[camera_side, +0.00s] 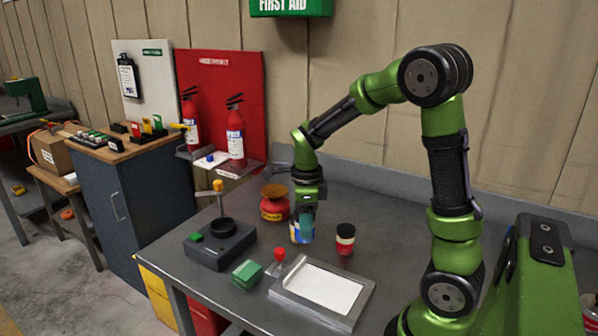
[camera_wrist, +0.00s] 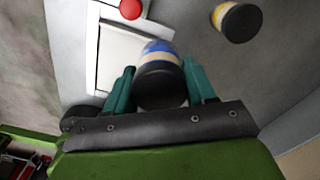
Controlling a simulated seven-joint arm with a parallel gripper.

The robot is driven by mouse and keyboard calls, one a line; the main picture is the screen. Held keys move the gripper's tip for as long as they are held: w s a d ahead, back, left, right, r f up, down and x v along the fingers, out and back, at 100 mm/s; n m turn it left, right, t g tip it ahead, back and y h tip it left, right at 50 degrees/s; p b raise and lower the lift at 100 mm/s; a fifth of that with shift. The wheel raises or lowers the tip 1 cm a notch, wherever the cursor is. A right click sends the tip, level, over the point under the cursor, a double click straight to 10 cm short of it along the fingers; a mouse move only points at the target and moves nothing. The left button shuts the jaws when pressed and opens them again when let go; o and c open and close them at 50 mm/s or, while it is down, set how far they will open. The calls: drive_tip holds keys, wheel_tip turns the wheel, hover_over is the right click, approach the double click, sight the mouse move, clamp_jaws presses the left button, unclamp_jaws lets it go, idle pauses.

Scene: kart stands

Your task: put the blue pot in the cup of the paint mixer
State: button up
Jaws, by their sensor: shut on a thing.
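The blue pot (camera_side: 299,234) has a blue and pale label and is between the fingers of my gripper (camera_side: 303,218), which is shut on it. In the wrist view the blue pot (camera_wrist: 161,50) shows its dark lid, upright between the two teal fingers of my gripper (camera_wrist: 158,74). I cannot tell whether its base touches the table. The paint mixer (camera_side: 218,250) is a dark grey box with a green button and an orange-topped post, to the left of my gripper. Its round black cup (camera_side: 223,228) looks empty, though its bottom is hidden.
A second pot (camera_side: 345,240) with a dark lid stands just right of the blue pot. A red and yellow can (camera_side: 274,203) stands behind left. A red knob (camera_side: 279,254), a green block (camera_side: 247,274) and a white-topped tray (camera_side: 322,290) lie in front.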

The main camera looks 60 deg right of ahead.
drive_tip(key=w+a+n, duration=0.1)
drive_tip(key=w+a, duration=0.5)
hover_over(224, 230)
drive_tip(key=shift+s, duration=0.15)
drive_tip(key=shift+d+f, duration=0.1)
drive_tip(key=shift+f, duration=1.7)
drive_tip(key=shift+f, duration=0.15)
drive_tip(key=o, duration=1.1)
